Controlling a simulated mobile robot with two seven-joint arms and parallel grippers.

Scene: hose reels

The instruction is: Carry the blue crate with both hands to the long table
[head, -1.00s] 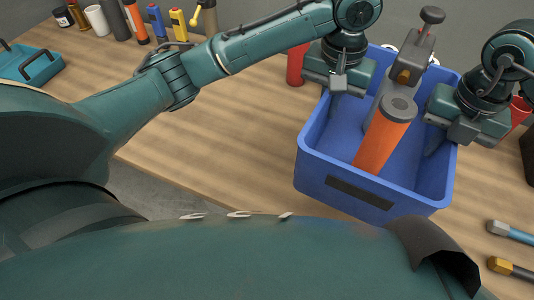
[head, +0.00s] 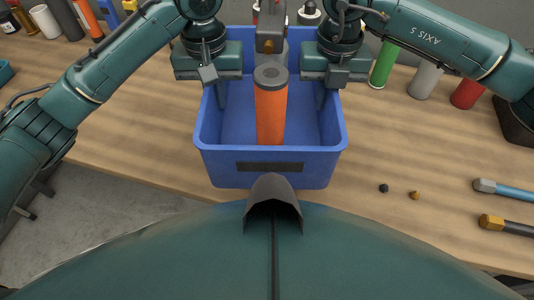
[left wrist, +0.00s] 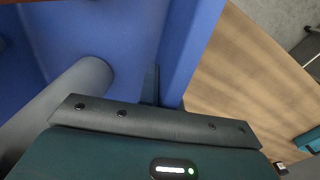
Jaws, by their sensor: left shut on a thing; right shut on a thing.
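The blue crate (head: 222,168) is in the middle of the head view, close to my body, over the front part of a wooden table (head: 150,150). I cannot tell whether it touches the tabletop. An orange cylinder (head: 271,112) with a grey cap stands in it, with a grey tool with an orange part (head: 270,30) behind. My left gripper (head: 219,94) is shut on the crate's left wall, and my right gripper (head: 321,94) on its right wall. The crate wall also shows in the left wrist view (left wrist: 192,50). The fingertips are mostly hidden.
Green (head: 384,64), grey (head: 425,80) and red (head: 467,93) cylinders stand at the back right. Two small pieces (head: 384,188) lie right of the crate. Several containers stand at the back left.

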